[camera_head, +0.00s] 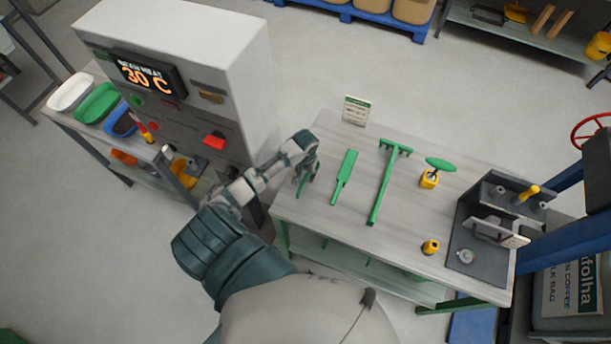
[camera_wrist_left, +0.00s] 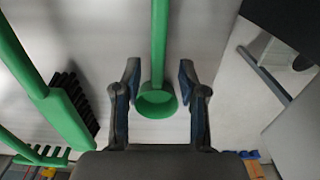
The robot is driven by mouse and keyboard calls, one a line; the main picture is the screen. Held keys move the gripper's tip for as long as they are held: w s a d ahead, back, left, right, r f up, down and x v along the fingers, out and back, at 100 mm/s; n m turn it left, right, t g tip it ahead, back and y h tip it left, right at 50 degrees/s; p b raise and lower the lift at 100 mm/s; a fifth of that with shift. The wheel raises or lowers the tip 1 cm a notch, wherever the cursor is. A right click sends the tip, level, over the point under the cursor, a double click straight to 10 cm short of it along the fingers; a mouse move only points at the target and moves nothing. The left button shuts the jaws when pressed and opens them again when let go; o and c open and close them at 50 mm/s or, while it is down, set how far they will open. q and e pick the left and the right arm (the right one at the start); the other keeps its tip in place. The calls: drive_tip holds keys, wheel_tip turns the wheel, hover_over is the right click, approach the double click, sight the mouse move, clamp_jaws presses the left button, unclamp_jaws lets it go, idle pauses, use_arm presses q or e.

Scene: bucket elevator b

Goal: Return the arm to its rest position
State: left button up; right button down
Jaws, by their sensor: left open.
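My left arm reaches in from the bottom of the head view, and its gripper (camera_head: 308,172) is over the left part of the grey table (camera_head: 290,212). In the left wrist view the gripper (camera_wrist_left: 159,78) is open. A green tool with a long handle and a round cup end (camera_wrist_left: 157,103) lies between and beyond its two fingers, and the fingers do not appear to grip it. In the head view this tool (camera_head: 314,182) is partly hidden by the gripper. My right gripper is not in view.
On the table are a green brush (camera_head: 345,170), a green rake-like tool (camera_head: 385,182), a yellow tamper with green handle (camera_head: 430,178), a small yellow item (camera_head: 430,247) and a grey fixture (camera_head: 470,245). A machine reading 30 C (camera_head: 225,75) stands close left.

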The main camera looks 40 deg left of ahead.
use_arm(q)
wheel_tip(320, 180, up, 10)
drive_tip(key=s+d+f+m, duration=0.1)
drive_tip(key=s+d+f, duration=0.1)
drive_tip(key=d, duration=0.1)
drive_tip(key=s+d+f+m, duration=0.1)
drive_tip(key=s+d+f, duration=0.1)
drive_tip(key=s+d, duration=0.1)
drive_tip(key=s+d+f+m+t, duration=0.1)
drive_tip(key=s+d+f, duration=0.1)
drive_tip(key=d, duration=0.1)
drive_tip(key=shift+s, duration=0.35)
drive_tip(key=s+d+r+m+t, duration=0.3)
drive_tip(key=s+d, duration=0.5)
drive_tip(key=s, duration=0.3)
wheel_tip(320, 180, down, 34)
drive_tip(key=s+g+b, duration=0.2)
drive_tip(key=s+b, duration=0.1)
drive_tip(key=b, duration=0.2)
drive_tip(key=s+a+f+b, duration=0.2)
drive_tip(key=s+f, duration=0.6)
drive_tip(key=f, duration=0.1)
drive_tip(key=s+a+f+g+b, duration=0.1)
drive_tip(key=s+a+f+b, duration=0.1)
drive_tip(key=s+f, duration=0.6)
drive_tip(key=shift+s+f, duration=0.3)
drive_tip(key=shift+f, duration=0.15)
